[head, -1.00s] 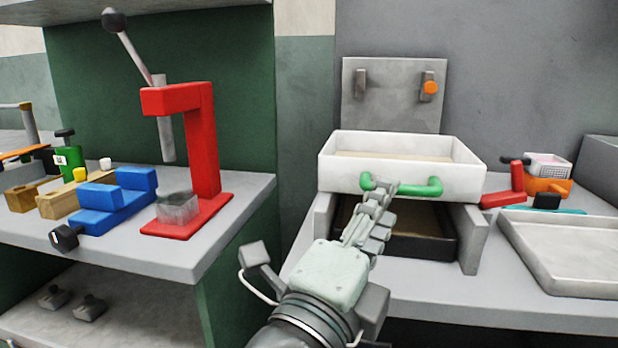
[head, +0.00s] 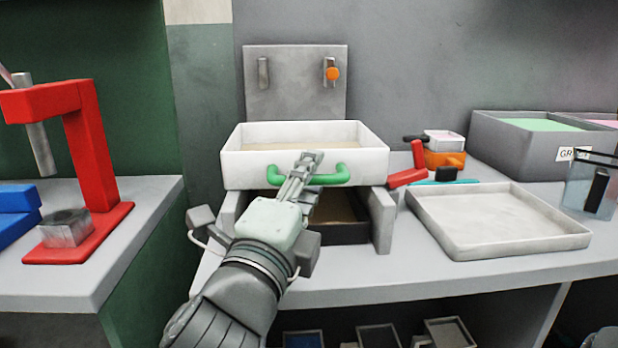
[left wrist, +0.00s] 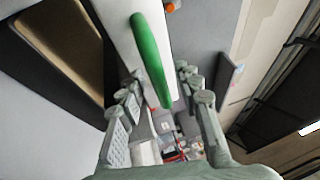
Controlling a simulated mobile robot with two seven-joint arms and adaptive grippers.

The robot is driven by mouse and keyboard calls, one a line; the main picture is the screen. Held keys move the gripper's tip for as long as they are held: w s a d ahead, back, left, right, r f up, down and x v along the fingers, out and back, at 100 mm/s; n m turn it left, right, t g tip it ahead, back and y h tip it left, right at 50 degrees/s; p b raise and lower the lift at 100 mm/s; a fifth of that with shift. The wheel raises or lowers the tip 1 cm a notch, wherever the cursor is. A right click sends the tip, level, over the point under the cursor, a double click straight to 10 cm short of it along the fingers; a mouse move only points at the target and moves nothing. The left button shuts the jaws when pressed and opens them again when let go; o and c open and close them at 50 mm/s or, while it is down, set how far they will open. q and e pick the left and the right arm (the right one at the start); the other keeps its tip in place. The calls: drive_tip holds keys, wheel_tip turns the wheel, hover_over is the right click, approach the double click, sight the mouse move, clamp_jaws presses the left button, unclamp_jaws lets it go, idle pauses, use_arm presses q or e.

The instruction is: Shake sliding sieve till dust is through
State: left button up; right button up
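The white sieve box (head: 240,166) sits on a grey stand (head: 383,222) in the head view, with a layer of tan dust (head: 300,146) inside. Its green handle (head: 330,178) is on the front wall and also shows in the left wrist view (left wrist: 150,55). A black tray (head: 345,233) with brown contents lies under the sieve, partly hidden by my arm. My left gripper (head: 307,160) is at the middle of the handle. In the left wrist view its fingers (left wrist: 160,88) are spread, with the handle between them; contact is unclear. My right gripper is out of view.
An upright grey plate with an orange knob (head: 333,74) stands behind the sieve. An empty pale tray (head: 500,220) lies to the right, near a red tool (head: 417,165) and grey bins (head: 500,142). A red press (head: 95,150) stands on the left bench, across a gap.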

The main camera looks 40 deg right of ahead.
use_arm(q)
drive_tip(key=c, duration=0.4)
clamp_jaws()
